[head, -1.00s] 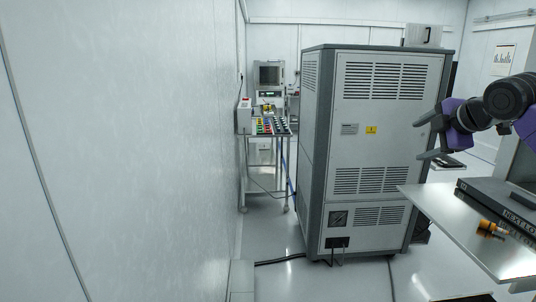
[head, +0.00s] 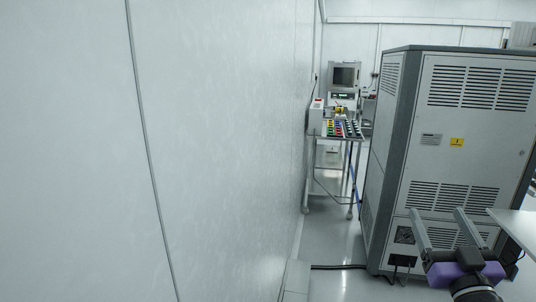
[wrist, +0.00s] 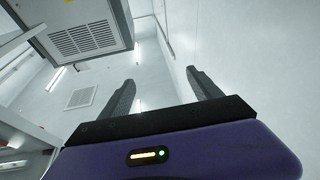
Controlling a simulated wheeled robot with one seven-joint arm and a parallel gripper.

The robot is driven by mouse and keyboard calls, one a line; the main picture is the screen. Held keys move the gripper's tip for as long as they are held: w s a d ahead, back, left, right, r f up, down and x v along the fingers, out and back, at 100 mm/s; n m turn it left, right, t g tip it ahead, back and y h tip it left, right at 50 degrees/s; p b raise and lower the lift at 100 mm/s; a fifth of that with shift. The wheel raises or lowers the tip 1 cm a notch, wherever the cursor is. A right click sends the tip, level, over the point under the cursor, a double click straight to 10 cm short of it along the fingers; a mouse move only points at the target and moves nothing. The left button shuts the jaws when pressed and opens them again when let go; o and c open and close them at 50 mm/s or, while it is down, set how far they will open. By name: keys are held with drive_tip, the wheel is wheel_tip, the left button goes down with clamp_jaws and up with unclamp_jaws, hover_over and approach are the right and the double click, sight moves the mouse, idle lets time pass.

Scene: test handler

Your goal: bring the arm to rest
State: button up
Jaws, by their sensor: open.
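My gripper (head: 438,226) is at the lower right of the head view, its two grey fingers spread apart and pointing up in the picture, in front of the lower part of the grey cabinet. Its purple body and part of my dark wrist show below the fingers. In the wrist view my gripper (wrist: 160,88) shows two dark fingers well apart, with nothing between them but the pale background. It is open and empty. The rest of my arm is out of the picture.
A tall grey cabinet (head: 455,110) with vents stands at the right. A metal table edge (head: 520,228) shows just right of my gripper. A white wall (head: 230,130) fills the left. A cart (head: 335,138) with coloured parts stands at the back, with floor free before it.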

drive_tip(key=s+a+f+g+y, duration=0.1)
drive_tip(key=s+a+f, duration=0.4)
drive_tip(key=s, duration=0.9)
drive_tip(key=s+a+f+g, duration=0.3)
drive_tip(key=s+f, duration=0.6)
drive_tip(key=s, duration=0.6)
drive_tip(key=s+a+f+g+y, duration=0.1)
drive_tip(key=s+a+f, duration=0.5)
drive_tip(key=s, duration=0.8)
drive_tip(key=shift+s+a+f+g+y, duration=0.35)
drive_tip(key=shift+f+g, duration=0.2)
drive_tip(key=shift+g, duration=0.25)
